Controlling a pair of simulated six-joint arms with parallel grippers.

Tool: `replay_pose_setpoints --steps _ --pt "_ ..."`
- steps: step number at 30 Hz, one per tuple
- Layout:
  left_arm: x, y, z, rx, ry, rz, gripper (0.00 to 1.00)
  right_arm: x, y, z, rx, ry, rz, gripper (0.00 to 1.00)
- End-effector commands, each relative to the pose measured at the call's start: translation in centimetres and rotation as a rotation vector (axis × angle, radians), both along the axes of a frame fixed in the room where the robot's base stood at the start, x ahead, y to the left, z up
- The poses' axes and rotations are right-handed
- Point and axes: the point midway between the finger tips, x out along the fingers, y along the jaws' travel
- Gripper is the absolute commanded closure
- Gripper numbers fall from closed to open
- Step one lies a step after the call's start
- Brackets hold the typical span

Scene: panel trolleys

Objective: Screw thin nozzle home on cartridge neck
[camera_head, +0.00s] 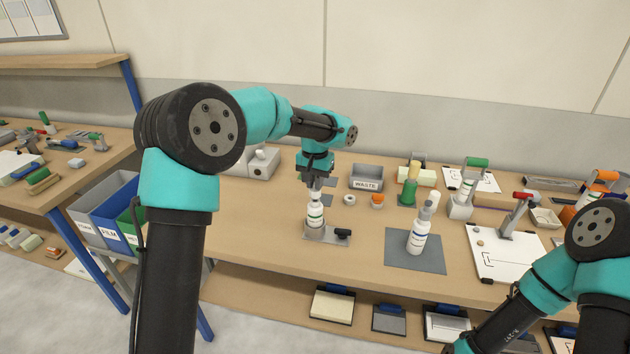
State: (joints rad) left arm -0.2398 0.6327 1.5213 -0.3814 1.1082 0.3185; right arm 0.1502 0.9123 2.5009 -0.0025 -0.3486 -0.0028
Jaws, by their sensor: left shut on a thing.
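A white cartridge (315,213) with a green band stands upright in a small metal holder with a black knob (326,235) on the bench. My left gripper (316,181) points straight down right above its neck, shut on a pale piece that appears to be the thin nozzle. The fingers mostly hide this piece, and I cannot tell how far it sits on the neck. My right arm comes in at the lower right, with its gripper outside the picture.
A white bottle with a pale nozzle (417,236) stands on a grey mat (399,260). A grey WASTE bin (367,184), a white ring (350,200) and an orange cap (377,199) lie behind. A white board with a red-handled clamp (493,263) is at right.

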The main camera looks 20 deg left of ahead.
Motion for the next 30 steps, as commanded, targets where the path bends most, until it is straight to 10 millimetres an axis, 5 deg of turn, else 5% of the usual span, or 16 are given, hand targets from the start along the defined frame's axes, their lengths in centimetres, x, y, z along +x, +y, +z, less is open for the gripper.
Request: replay_pose_setpoints --steps 30 --pt "0.0 0.0 -1.5 0.0 -0.001 -0.087 1.0 0.0 0.0 0.0 0.0 0.0 0.0 0.57"
